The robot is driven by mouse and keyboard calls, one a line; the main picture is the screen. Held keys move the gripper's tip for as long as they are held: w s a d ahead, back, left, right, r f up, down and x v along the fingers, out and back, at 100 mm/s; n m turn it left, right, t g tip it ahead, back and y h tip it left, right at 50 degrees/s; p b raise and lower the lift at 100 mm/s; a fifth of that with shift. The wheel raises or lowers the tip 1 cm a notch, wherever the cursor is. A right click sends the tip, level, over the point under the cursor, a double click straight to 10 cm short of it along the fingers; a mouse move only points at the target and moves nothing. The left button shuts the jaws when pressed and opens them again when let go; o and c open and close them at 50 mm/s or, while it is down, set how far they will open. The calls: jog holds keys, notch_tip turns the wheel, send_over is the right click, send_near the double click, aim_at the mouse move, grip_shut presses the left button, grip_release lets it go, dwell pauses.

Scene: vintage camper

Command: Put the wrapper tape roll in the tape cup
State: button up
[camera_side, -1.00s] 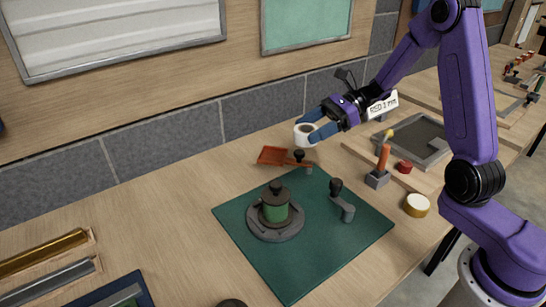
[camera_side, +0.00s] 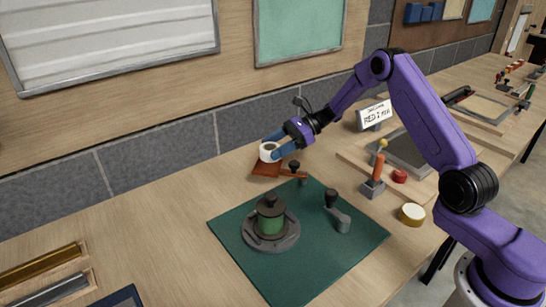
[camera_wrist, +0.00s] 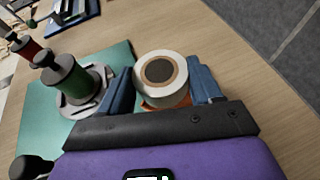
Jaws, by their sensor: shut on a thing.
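My gripper (camera_side: 272,148) has two blue fingers shut on a white roll (camera_side: 268,153) with a brown ring and dark centre, which looks like the wrapper tape roll. In the wrist view the roll (camera_wrist: 161,77) sits between both fingers (camera_wrist: 161,88). A red-brown square tray (camera_side: 263,171) lies just below it in the side view; an orange edge (camera_wrist: 165,102) shows under the roll in the wrist view. I cannot tell whether the roll touches the tray. No thing plainly shaped as a tape cup stands out; the tray may be it. The roll hides part of the tray.
A green mat (camera_side: 300,270) holds a round grey fixture (camera_side: 272,232) with a green spool and a black-knobbed crank (camera_side: 338,212). An orange-handled tool in a grey block (camera_side: 374,186) and a cream roll (camera_side: 411,214) stand to the right.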

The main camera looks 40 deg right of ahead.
aim_at(273, 167)
jog(key=shift+w+f, duration=0.3)
jog(key=shift+f, duration=0.1)
jog(key=shift+w+f, duration=0.15)
jog(key=shift+f, duration=0.75)
jog(key=shift+w+f, duration=0.1)
jog(key=shift+f, duration=0.8)
jog(key=shift+f, duration=0.15)
jog(key=o, duration=1.1)
